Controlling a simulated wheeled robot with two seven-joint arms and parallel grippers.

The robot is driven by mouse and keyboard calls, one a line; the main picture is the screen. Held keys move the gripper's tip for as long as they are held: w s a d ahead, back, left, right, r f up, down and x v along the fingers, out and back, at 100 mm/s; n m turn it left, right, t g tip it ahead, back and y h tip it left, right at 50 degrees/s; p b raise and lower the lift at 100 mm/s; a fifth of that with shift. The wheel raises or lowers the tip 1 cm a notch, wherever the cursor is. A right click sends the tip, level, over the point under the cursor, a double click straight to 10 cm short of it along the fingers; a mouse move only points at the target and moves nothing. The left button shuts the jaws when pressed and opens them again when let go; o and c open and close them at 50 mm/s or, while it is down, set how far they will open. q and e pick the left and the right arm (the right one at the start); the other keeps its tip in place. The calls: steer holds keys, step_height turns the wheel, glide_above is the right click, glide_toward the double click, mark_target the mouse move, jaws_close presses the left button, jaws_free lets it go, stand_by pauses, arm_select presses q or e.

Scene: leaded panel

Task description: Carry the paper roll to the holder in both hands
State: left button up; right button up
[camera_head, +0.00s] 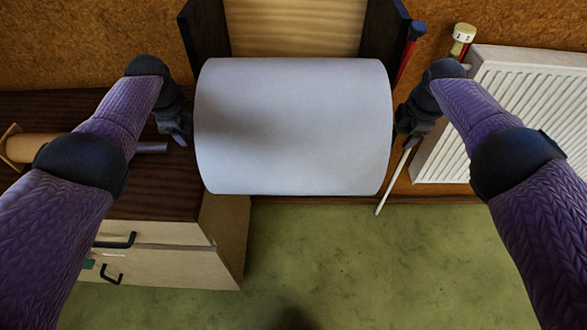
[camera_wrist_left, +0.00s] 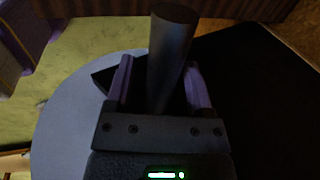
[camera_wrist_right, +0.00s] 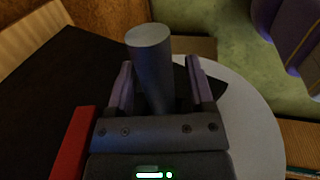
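The paper roll (camera_head: 293,125), a wide pale white-grey cylinder, lies level across the middle of the head view. Its round ends show in the left wrist view (camera_wrist_left: 55,130) and the right wrist view (camera_wrist_right: 262,130). My left gripper (camera_head: 182,135) and right gripper (camera_head: 408,138) are at its two ends. Each has its fingers around a dark grey spindle end, seen in the left wrist view (camera_wrist_left: 170,55) and right wrist view (camera_wrist_right: 152,65). The holder, with dark uprights (camera_head: 205,30) and a light wooden back (camera_head: 295,28), stands behind the roll, which hides its lower part.
A white radiator (camera_head: 515,90) is at right. A red rod with a blue top (camera_head: 410,48) and a thin white stick (camera_head: 393,182) are near my right gripper. Green floor (camera_head: 380,260) is clear in front.

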arm_select(q)
steer(key=shift+r, duration=0.1)
steer(key=shift+r, duration=0.3)
steer(key=v, duration=1.1)
steer(key=shift+r, duration=0.1)
arm_select(e)
steer(key=v, duration=1.2)
arm_select(q)
steer(key=shift+s, duration=0.15)
